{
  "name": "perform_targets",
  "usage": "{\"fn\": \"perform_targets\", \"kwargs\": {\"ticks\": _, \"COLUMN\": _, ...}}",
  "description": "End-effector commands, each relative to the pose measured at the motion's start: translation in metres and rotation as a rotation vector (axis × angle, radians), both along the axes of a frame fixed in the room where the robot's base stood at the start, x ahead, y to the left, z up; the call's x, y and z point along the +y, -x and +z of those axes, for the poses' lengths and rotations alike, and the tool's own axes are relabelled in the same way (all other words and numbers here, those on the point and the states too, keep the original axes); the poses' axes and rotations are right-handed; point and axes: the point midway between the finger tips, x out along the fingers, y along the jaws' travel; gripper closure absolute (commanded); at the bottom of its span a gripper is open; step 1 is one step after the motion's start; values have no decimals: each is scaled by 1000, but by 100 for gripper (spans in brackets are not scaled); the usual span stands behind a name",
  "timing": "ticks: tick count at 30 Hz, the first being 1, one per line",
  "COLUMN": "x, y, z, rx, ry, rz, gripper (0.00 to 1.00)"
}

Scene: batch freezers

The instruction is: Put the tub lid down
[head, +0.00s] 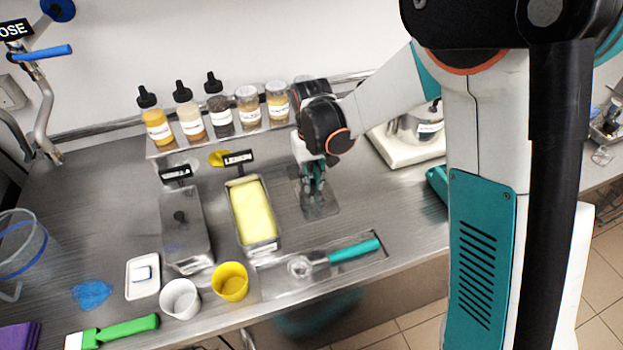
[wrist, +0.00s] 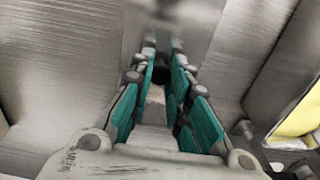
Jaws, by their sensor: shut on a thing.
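The tub lid (head: 322,208) is a flat grey metal plate to the right of the open tub (head: 253,214) of yellow lemon ice. My gripper (head: 315,185) points down over the lid and is shut on its handle. In the wrist view my gripper's teal fingers (wrist: 163,60) close in on the handle, which is mostly hidden between them. The lid is at or just above the steel counter; I cannot tell whether it touches. The open tub's yellow contents show at the right edge of the wrist view.
A lidded metal tub (head: 183,236) stands left of the open one. A scoop with a teal handle (head: 354,251) lies on a tray in front. A bottle shelf (head: 190,146) stands behind, and a white scale (head: 405,148) at back right. Bare counter (head: 385,205) lies right of the lid.

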Motion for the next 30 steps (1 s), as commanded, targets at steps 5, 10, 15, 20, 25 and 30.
{"fn": "perform_targets", "kwargs": {"ticks": 5, "x": 0, "y": 0, "z": 0, "rx": 0, "ry": 0, "rz": 0, "gripper": 100}}
{"fn": "perform_targets", "kwargs": {"ticks": 10, "x": 0, "y": 0, "z": -2, "rx": 0, "ry": 0, "rz": 0, "gripper": 70}}
{"fn": "perform_targets", "kwargs": {"ticks": 15, "x": 0, "y": 0, "z": -2, "rx": 0, "ry": 0, "rz": 0, "gripper": 63}}
{"fn": "perform_targets", "kwargs": {"ticks": 20, "x": 0, "y": 0, "z": -1, "rx": 0, "ry": 0, "rz": 0, "gripper": 63}}
{"fn": "perform_targets", "kwargs": {"ticks": 25, "x": 0, "y": 0, "z": 8, "rx": 0, "ry": 0, "rz": 0, "gripper": 63}}
{"fn": "perform_targets", "kwargs": {"ticks": 30, "x": 0, "y": 0, "z": 39, "rx": 0, "ry": 0, "rz": 0, "gripper": 63}}
